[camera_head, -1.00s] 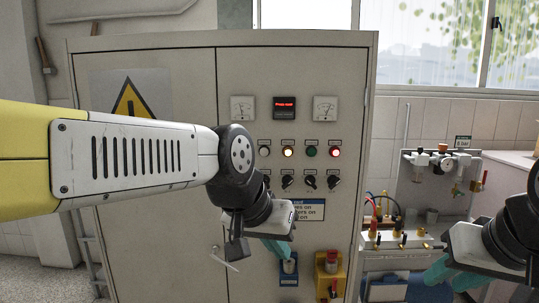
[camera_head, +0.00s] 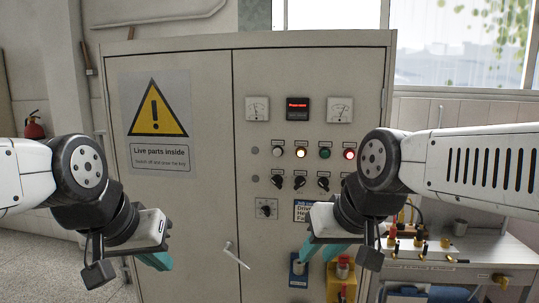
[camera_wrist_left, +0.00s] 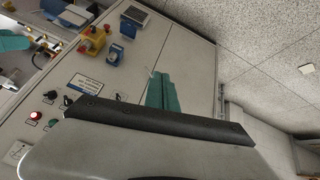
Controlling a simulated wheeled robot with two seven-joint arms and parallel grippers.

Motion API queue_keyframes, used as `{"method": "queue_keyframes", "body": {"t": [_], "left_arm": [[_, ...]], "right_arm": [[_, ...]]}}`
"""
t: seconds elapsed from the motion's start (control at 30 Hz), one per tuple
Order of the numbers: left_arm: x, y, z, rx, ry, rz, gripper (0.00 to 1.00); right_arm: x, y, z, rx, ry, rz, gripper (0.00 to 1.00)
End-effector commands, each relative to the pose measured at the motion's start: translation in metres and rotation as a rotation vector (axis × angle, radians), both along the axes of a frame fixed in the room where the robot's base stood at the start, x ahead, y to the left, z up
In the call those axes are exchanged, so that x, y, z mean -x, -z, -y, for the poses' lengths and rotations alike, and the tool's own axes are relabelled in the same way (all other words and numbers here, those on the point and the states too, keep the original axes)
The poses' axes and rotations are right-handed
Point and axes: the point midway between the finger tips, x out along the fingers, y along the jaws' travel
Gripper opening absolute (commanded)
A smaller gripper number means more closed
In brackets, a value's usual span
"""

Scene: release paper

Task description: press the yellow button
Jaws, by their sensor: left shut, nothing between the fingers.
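The yellow button (camera_head: 301,152) is a small, lit, pale yellow round button on the cabinet's right door. It is between a white button (camera_head: 278,152) and a green button (camera_head: 325,153). My left gripper (camera_head: 155,261) is shut and empty in front of the left door, low and left of the button. Its teal fingers also show in the left wrist view (camera_wrist_left: 162,92), where the yellow button is not visible. My right gripper (camera_head: 327,256) looks open and empty, in front of the right door, below the button row.
A red button (camera_head: 349,154) is right of the green one; black knobs (camera_head: 300,183) are below. My right arm crosses just right of the red button. A blue box (camera_head: 299,270) and a yellow box with a red knob (camera_head: 342,275) are low on the door. A workbench (camera_head: 490,252) stands right.

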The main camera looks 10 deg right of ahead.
Motion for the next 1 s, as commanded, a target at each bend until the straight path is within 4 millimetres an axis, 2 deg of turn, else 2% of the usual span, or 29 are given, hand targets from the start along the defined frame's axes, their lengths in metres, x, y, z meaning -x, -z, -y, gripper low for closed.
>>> {"method": "queue_keyframes", "body": {"t": [0.43, 0.57, 0.67, 0.77, 1.0], "left_arm": [[0.000, 0.000, 0.000, 0.001, 0.001, 0.000, 0.00], [-0.006, -0.003, 0.010, 0.042, 0.001, -0.012, 0.00], [-0.020, -0.009, 0.035, 0.143, -0.003, -0.043, 0.00], [-0.043, -0.022, 0.075, 0.305, -0.017, -0.094, 0.00], [-0.118, -0.062, 0.179, 0.757, -0.119, -0.251, 0.00]], "right_arm": [[0.000, 0.000, 0.000, 0.000, 0.000, 0.000, 0.33], [0.000, 0.000, 0.000, 0.000, 0.000, 0.000, 0.33], [0.000, 0.000, 0.000, 0.000, 0.000, 0.000, 0.33], [0.000, 0.000, 0.000, 0.000, 0.000, 0.000, 0.33], [0.000, 0.000, 0.000, 0.000, 0.000, 0.000, 0.33]]}}
